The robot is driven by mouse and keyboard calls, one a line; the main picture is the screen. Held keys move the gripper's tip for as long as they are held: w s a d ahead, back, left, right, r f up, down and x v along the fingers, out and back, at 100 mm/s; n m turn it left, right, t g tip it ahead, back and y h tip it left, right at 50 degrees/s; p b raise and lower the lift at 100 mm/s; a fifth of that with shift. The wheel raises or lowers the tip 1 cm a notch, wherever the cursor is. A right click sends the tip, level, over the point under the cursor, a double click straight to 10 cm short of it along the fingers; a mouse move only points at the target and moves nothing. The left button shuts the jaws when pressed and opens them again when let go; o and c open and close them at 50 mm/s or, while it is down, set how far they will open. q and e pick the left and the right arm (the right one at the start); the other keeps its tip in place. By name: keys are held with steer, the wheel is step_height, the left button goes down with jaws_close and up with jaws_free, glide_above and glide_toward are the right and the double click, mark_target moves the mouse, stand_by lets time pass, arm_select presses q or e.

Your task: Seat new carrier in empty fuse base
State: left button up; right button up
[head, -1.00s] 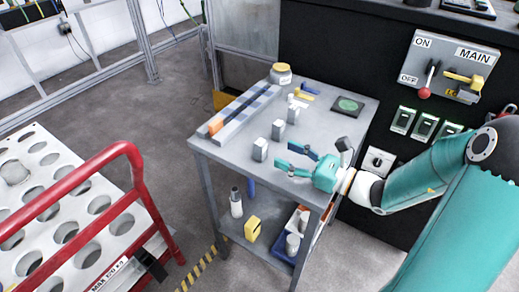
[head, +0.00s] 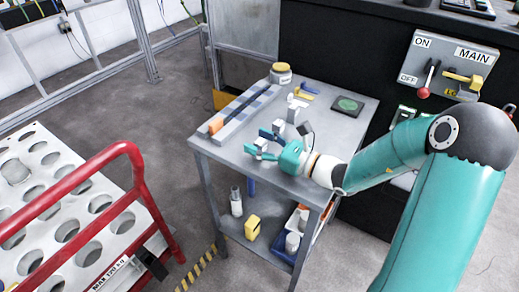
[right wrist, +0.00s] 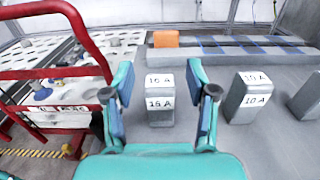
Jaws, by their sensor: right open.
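Grey block-shaped carriers stand in a row on the grey table (head: 340,120). The nearest carrier, labelled 16 A (right wrist: 160,103), is upright and shows between the fingers of my right gripper (head: 262,146) in the right wrist view. My right gripper is open, with one finger on either side of that carrier in the picture; contact is not visible. In the head view, my right arm covers much of the black panel, where part of a green-lit switch unit (head: 404,114) shows. My left gripper is out of view.
A long grey rail with an orange end block (head: 215,125) lies along the table's left side. A yellow-lidded jar (head: 280,73) stands at the back. A red-railed rack (head: 60,195) stands left of the table. The table's front right is clear.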

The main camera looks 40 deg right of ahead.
jaws_close()
